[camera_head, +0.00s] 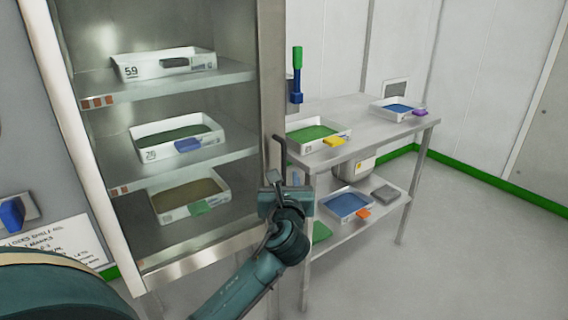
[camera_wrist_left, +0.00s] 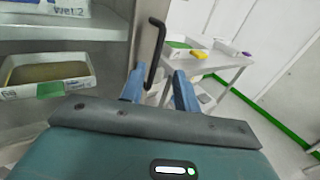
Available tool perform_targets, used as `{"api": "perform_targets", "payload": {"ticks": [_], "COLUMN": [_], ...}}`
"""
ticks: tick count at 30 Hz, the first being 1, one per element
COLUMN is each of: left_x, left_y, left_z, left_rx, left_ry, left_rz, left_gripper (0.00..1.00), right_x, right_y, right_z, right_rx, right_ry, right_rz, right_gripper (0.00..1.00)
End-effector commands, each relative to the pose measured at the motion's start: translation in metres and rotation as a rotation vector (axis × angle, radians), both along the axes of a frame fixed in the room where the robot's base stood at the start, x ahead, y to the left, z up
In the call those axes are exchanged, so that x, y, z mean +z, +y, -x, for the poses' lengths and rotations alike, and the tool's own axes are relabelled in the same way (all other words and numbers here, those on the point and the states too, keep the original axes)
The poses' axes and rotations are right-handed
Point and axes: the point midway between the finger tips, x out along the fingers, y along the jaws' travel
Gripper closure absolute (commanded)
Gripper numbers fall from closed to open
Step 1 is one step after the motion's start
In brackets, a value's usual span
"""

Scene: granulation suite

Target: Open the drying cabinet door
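The drying cabinet (camera_head: 268,90) stands at the left of the head view, with a metal frame around its front. Its shelves and trays are visible through the front; I cannot tell whether glass covers it. A dark bar handle (camera_head: 281,146) is on the right upright of the frame. It also shows in the left wrist view (camera_wrist_left: 156,45), bent at its ends. My left gripper (camera_head: 287,182) is at the handle's lower part. In the left wrist view, its fingers (camera_wrist_left: 157,80) are apart, with the handle's lower end between them, nearer the left finger. My right gripper is not in view.
A metal table (camera_head: 385,134) with trays on its top and lower shelf stands right of the cabinet, close to my left gripper. A blue and green upright tool (camera_head: 297,75) is behind it. The floor (camera_head: 470,250) at the right is clear.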

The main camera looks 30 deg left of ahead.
Motion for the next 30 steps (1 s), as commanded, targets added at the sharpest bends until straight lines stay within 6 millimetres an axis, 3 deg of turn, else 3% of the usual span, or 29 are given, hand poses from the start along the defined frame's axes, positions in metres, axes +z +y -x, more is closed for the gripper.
{"api": "perform_targets", "payload": {"ticks": [5, 21, 30], "left_x": [0.003, 0.002, 0.003], "left_y": [0.012, 0.067, 0.074], "left_z": [-0.014, -0.098, -0.109], "left_rx": [0.012, 0.008, 0.006], "left_ry": [0.006, 0.006, 0.006], "left_rz": [-0.028, -0.021, -0.021], "left_gripper": [0.68, 0.68, 0.68], "right_x": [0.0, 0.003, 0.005], "right_y": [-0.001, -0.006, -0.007], "right_z": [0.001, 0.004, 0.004], "right_rx": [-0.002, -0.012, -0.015], "right_ry": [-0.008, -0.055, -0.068], "right_rz": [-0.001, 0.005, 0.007], "right_gripper": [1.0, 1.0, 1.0]}}
